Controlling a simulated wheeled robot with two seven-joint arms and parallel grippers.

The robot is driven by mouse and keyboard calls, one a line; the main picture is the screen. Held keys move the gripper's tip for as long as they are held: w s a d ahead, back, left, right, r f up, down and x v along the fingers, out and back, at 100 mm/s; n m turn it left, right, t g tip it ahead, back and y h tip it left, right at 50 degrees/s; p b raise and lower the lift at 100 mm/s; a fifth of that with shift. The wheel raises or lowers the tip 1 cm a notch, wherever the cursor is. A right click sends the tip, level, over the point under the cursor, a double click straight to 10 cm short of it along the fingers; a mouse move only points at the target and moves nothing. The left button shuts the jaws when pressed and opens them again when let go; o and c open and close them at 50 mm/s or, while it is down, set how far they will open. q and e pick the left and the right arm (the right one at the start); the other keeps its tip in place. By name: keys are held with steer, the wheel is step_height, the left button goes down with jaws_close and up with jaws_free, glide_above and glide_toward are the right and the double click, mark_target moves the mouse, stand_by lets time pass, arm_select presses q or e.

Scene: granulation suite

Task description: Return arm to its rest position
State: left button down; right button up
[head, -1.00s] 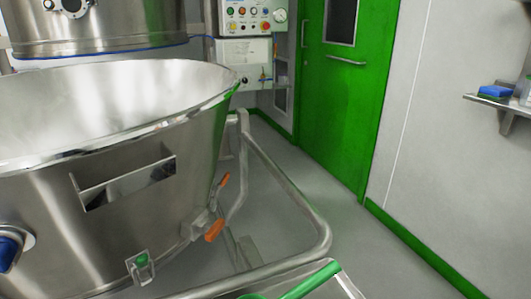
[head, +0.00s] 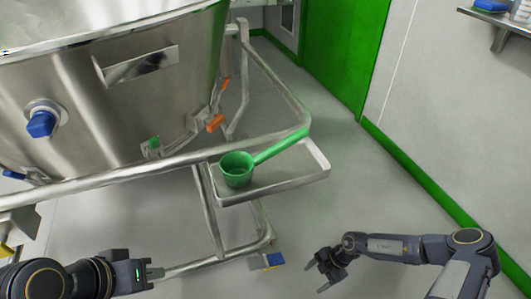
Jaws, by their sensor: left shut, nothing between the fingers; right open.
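My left gripper (head: 142,276) is at the lower left, in front of the steel bowl's frame, shut and holding nothing. My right gripper (head: 318,276) hangs open and empty over the floor at the lower middle, below and to the right of the tray. Its arm (head: 410,248) reaches in from the lower right. A green scoop (head: 237,169) lies on the small steel tray (head: 290,188), its handle pointing up and to the right. Neither gripper touches the scoop.
A large steel bowl (head: 130,100) on a tubular frame (head: 215,222) fills the left. Orange handles (head: 215,122) show on its side. A green door (head: 345,50) is behind. A wall shelf (head: 500,20) holds a blue item. The floor (head: 345,195) right of the tray is clear.

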steer(key=w+d+r+n+t+h, duration=0.25)
steer(key=w+d+r+n, duration=0.2)
steer(key=r, duration=0.25)
steer(key=w+d+r+n+t+h, duration=0.1)
steer(key=w+d+r+n+t, duration=0.25)
steer(key=w+r+n, duration=0.2)
steer(key=w+r+n+t, duration=0.35)
steer(key=r+n, duration=0.25)
steer(key=r, duration=0.7)
steer(key=s+a+r+n+y, duration=0.25)
steer(key=s+r+n, duration=0.35)
steer(key=r+n, duration=0.35)
steer(key=s+a+r+n+y, duration=0.1)
steer(key=s+a+r+n, duration=0.4)
steer(key=r+n, duration=0.45)
steer(key=s+d+n+g+h, duration=0.25)
steer(key=s+n, duration=0.95)
steer(key=s, duration=0.8)
step_height(320, 180, up, 35)
steer(key=p, duration=3.5)
